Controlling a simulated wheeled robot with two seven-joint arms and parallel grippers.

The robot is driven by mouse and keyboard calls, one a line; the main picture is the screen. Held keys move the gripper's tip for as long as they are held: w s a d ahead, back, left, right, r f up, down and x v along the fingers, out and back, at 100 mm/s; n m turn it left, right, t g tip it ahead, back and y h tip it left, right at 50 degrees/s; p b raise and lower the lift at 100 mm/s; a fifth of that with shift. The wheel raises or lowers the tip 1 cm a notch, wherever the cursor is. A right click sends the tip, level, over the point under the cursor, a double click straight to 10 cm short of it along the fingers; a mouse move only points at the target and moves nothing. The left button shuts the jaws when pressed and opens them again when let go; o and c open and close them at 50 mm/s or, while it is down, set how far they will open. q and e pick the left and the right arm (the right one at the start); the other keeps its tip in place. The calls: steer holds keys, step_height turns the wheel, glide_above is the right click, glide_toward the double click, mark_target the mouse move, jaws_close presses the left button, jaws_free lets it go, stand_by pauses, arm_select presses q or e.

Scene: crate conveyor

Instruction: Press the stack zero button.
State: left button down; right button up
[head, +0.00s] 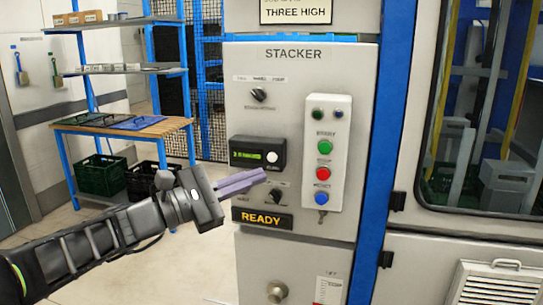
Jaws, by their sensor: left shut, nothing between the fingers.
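The grey stacker panel (300,70), labelled STACKER, stands upright in front of me. A white button box (341,130) on its right side carries a green button (326,146), a red button (323,173) and a blue button (321,198). Their small labels are too blurred to read. A small display unit (245,153) with a green readout and a white round button (272,157) is left of them. My left gripper (264,176) is shut and empty, its fingertips just below the display unit, pointing right. My right gripper is not in view.
A READY sign (262,218) sits below the gripper, by a partly covered black selector knob (276,196). Another knob (259,94) is higher up. A blue post (392,130) and a windowed machine (490,110) stand right. A wooden bench (180,126) stands behind left.

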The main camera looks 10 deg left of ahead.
mark_target(272, 158)
arm_select(q)
steer(key=w+p, duration=0.2)
steer(key=w, duration=0.4)
steer(key=shift+w+d, duration=0.2)
steer(key=shift+w, duration=0.05)
stand_by(1.8)
steer(key=shift+w, duration=0.45)
steer(key=shift+w, duration=0.4)
stand_by(0.6)
steer(key=shift+s, duration=0.1)
steer(key=shift+s+b, duration=0.4)
steer(key=shift+s, duration=0.35)
